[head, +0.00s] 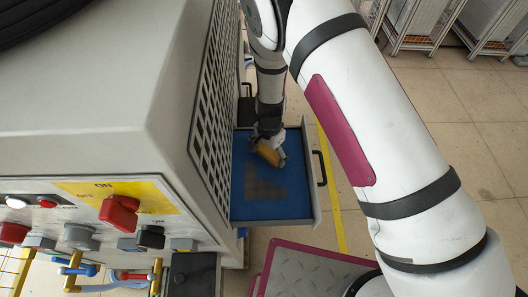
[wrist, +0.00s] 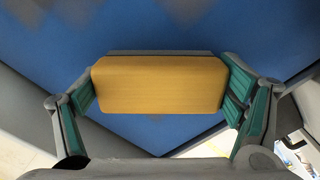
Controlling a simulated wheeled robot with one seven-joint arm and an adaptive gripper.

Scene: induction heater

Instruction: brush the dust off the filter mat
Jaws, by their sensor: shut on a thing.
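The blue filter mat (head: 285,205) lies in a pulled-out grey drawer at the side of the heater cabinet. Brownish-grey dust patches (head: 262,190) cover part of its middle; greyish patches (wrist: 195,10) also show at the top of the wrist view. My gripper (head: 268,148) is over the drawer and shut on a yellow-brown brush block (wrist: 158,84), gripped at its two ends. The block also shows in the head view (head: 270,154), tilted, over the upper part of the mat. The block's underside is hidden, so I cannot tell whether it touches the mat.
The grey cabinet (head: 100,80) with a perforated side panel (head: 212,110) stands directly left of the drawer. The drawer's black handle (head: 320,168) sticks out to the right. Control knobs, including a red switch (head: 119,213), are at lower left. Wire racks (head: 420,22) stand at the back right.

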